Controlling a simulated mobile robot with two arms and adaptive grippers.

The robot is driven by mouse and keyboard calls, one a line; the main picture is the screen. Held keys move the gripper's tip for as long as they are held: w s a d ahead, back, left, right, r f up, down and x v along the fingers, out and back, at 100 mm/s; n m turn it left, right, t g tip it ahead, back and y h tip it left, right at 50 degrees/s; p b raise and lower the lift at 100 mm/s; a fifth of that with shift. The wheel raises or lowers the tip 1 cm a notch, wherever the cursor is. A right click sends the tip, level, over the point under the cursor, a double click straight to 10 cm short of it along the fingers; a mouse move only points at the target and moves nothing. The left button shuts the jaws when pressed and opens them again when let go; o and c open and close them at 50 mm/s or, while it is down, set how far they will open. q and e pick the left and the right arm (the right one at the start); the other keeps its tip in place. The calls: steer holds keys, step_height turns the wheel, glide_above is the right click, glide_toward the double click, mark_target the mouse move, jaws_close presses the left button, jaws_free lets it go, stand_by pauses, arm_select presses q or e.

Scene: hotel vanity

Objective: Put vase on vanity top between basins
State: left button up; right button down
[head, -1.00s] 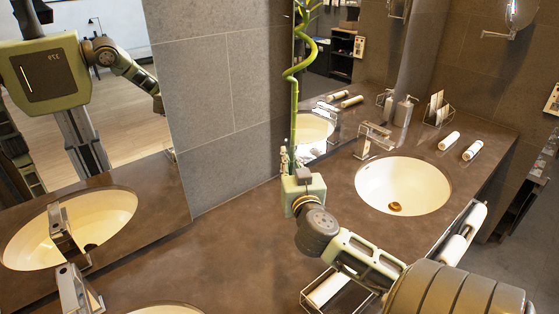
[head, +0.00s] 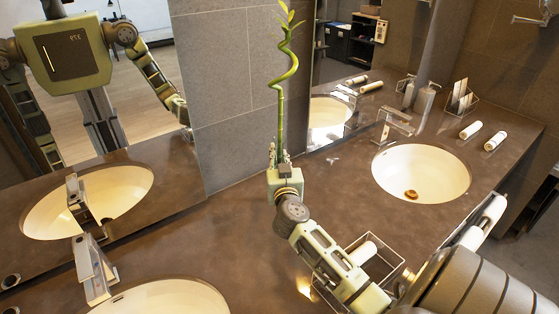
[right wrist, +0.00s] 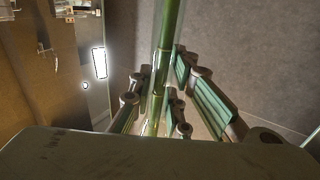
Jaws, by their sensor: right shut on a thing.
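The vase's tall green bamboo stalk (head: 281,115) rises upright, with a curl and small leaves at the top. My right gripper (head: 280,160) is shut around its lower part, over the vanity top (head: 235,225) between the two basins. The vase body is hidden behind the gripper in the head view. In the right wrist view the stalk (right wrist: 165,60) stands between my fingers (right wrist: 155,108). I cannot tell whether the vase base touches the counter. The right basin (head: 425,172) and left basin (head: 165,298) are white ovals. My left gripper is not in view.
Faucets stand behind the left basin (head: 92,268) and right basin (head: 395,122). A wire tray with a rolled towel (head: 362,253) lies beneath my right arm. Two rolls (head: 470,130) (head: 495,140) lie at the right. Tiled wall (head: 225,100) and mirrors bound the back.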

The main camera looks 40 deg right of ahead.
stand_by(0.3)
steer(key=c, duration=1.7)
jaws_free()
steer(key=shift+o, duration=0.2)
steer(key=v, duration=1.2)
